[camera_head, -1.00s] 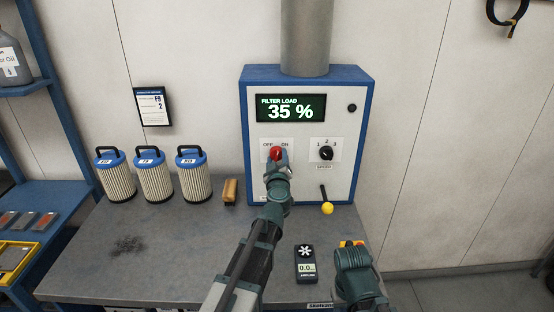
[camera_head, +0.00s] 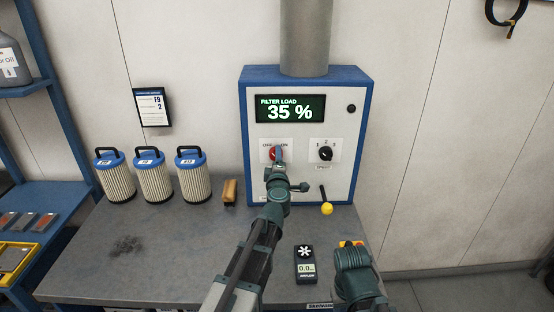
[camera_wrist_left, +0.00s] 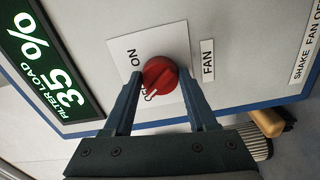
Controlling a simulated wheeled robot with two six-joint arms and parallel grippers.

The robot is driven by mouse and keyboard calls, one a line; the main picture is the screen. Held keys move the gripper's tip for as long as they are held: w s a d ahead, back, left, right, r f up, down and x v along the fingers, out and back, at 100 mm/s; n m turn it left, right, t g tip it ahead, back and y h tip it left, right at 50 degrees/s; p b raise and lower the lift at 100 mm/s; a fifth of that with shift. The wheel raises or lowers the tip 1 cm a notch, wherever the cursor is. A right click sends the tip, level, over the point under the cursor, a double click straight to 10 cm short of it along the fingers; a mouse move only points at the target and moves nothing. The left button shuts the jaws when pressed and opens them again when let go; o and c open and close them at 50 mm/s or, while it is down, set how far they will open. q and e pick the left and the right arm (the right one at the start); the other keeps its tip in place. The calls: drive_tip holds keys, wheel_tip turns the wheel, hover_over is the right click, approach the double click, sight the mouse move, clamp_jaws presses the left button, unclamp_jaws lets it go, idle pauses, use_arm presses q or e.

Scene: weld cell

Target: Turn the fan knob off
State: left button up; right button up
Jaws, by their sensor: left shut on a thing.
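The fan knob is round and red and sits on the white front panel of the blue-edged filter cabinet. It shows in the head view (camera_head: 274,153) and in the left wrist view (camera_wrist_left: 160,73). The left wrist view shows the labels ON, FAN and a partly covered OFF around it. Its white mark points toward the OFF side. My left gripper (camera_wrist_left: 160,78) is shut on the knob, one finger at each side. In the head view my left gripper (camera_head: 277,160) covers the knob's lower part. My right arm shows at the lower right; its fingers are hidden.
A black speed knob (camera_head: 325,153) and a yellow-tipped lever (camera_head: 327,208) are right of the fan knob. Several blue-topped filters (camera_head: 153,177) and a brown brush (camera_head: 230,192) stand to the left. A handheld meter (camera_head: 305,264) lies on the bench (camera_head: 190,245).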

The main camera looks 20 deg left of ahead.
use_arm(q)
drive_tip(key=shift+n, duration=0.7)
drive_tip(key=shift+s, duration=0.1)
drive_tip(key=o, duration=1.4)
drive_tip(key=shift+c, duration=0.2)
